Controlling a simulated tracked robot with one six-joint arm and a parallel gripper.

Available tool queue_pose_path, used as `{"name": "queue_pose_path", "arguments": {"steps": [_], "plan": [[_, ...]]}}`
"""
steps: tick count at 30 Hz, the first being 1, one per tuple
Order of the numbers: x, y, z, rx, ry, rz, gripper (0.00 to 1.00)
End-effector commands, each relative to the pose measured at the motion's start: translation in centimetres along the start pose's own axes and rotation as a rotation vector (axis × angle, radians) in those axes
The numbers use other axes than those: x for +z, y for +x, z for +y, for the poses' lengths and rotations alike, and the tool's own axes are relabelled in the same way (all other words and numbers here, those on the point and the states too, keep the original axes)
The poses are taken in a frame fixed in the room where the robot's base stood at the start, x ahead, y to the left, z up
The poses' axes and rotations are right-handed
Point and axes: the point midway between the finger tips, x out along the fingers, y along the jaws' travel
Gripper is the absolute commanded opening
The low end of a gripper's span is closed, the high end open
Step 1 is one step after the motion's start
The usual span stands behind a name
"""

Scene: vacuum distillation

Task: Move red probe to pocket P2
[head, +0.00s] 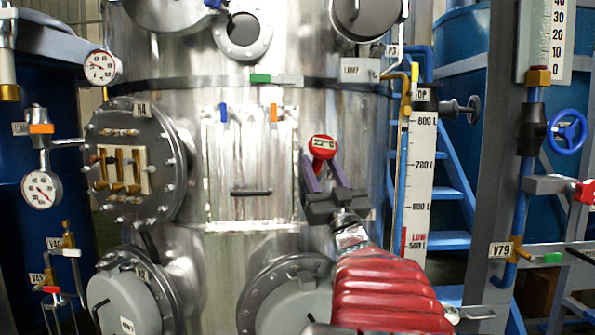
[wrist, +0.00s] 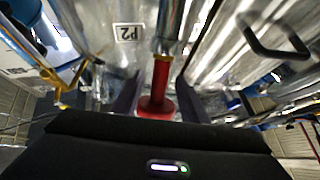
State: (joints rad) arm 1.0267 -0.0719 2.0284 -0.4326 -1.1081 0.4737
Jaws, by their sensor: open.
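The red probe (head: 322,147), with a round head and a small "22 °C" readout, stands out from the metal vessel wall near the middle of the head view. In the wrist view the red probe (wrist: 159,80) lies between my fingers, its stem running into a metal fitting (wrist: 168,40). A white P2 tag (wrist: 128,33) is on the wall just left of that fitting. My gripper (head: 320,166) is open, with its purple fingers on either side below the probe head. It also shows open in the wrist view (wrist: 157,92). Finger contact with the probe is unclear.
A panel with a black handle (head: 251,193) is left of my gripper. A level scale (head: 419,180) and a yellow-handled pipe (head: 408,95) stand to the right. Round covers lie below and above.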

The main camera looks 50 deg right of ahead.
Motion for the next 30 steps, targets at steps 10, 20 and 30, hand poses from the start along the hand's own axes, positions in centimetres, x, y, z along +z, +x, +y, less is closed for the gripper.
{"name": "queue_pose_path", "arguments": {"steps": [10,20,30], "plan": [[0.0,-2.6,0.1,0.002,-0.001,-0.001,0.4],[0.0,-8.1,0.1,0.002,-0.002,-0.001,0.4],[0.1,-13.1,0.1,0.002,0.0,0.0,0.4]]}}
